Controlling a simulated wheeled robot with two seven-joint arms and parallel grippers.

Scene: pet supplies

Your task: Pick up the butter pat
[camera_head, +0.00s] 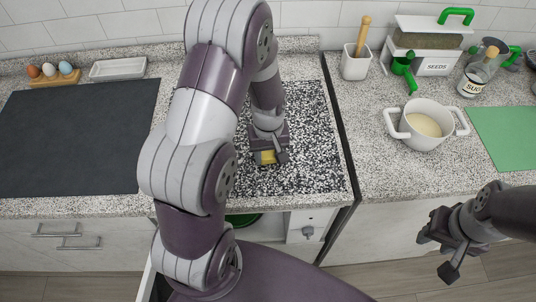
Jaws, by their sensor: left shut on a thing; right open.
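The butter pat (267,157) is a small yellow block low in the middle of the picture, at the speckled black-and-white counter section. My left gripper (270,154) reaches down over it from above and is shut on it. The fingers and wrist hide much of the butter pat. I cannot tell whether it touches the counter or is just above it. My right gripper (444,256) is open and empty at the lower right, in front of the counter and over the floor.
A dark mat (75,140), an egg holder (54,78) and a white dish (118,68) are on the left. A white pot (424,139), sugar jar (478,76), seeds box (425,66), utensil cup (356,66) and green mat (508,131) are on the right. An open drawer is below.

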